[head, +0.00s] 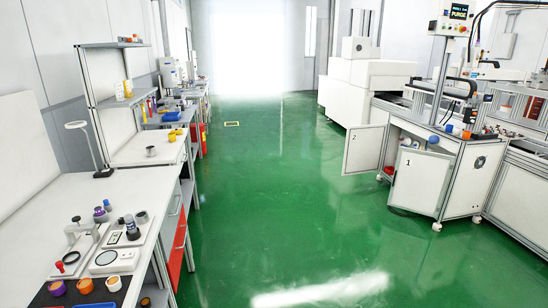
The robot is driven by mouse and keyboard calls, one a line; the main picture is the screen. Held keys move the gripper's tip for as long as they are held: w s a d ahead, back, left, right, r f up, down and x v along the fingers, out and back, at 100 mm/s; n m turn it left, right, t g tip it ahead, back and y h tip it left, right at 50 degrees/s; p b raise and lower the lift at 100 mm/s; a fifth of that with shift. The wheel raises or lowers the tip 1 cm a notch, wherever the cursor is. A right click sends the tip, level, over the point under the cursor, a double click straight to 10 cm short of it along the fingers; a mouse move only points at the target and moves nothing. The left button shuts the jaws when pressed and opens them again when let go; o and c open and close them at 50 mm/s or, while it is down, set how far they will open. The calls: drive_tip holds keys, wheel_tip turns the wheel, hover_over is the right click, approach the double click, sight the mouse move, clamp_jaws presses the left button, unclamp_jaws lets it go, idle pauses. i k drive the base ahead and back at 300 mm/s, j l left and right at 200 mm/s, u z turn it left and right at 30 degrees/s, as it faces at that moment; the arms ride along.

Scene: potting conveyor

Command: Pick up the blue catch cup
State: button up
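A small blue round thing (433,139), which looks like the blue catch cup, sits on the top of the white cabinet marked 1 (455,147) at the right, near its front edge. It is too small to make out its shape well. My gripper is not in view, and nothing is seen touching the blue thing.
The cabinet's doors stand open (420,182) into the aisle. Small orange parts (466,135) lie on its top. A long white workbench (60,205) with several pots and tools runs along the left. The green floor (280,190) between is clear.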

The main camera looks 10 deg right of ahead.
sight(449, 128)
drive_tip(key=i+z, duration=0.25)
drive_tip(key=i, duration=0.35)
drive_tip(key=i+z, duration=0.25)
drive_tip(key=i, duration=0.35)
drive_tip(key=i+j+z, duration=0.25)
drive_tip(key=i, duration=0.35)
drive_tip(key=i+l+z, duration=0.2)
drive_tip(key=i+z, duration=0.15)
drive_tip(key=i, duration=0.65)
drive_tip(key=i+z, duration=0.3)
drive_tip(key=i, duration=0.7)
drive_tip(key=i+l+z, duration=0.1)
drive_tip(key=i+l, duration=0.35)
drive_tip(key=i+l+z, duration=0.1)
drive_tip(key=i+l, duration=0.3)
drive_tip(key=i, duration=0.15)
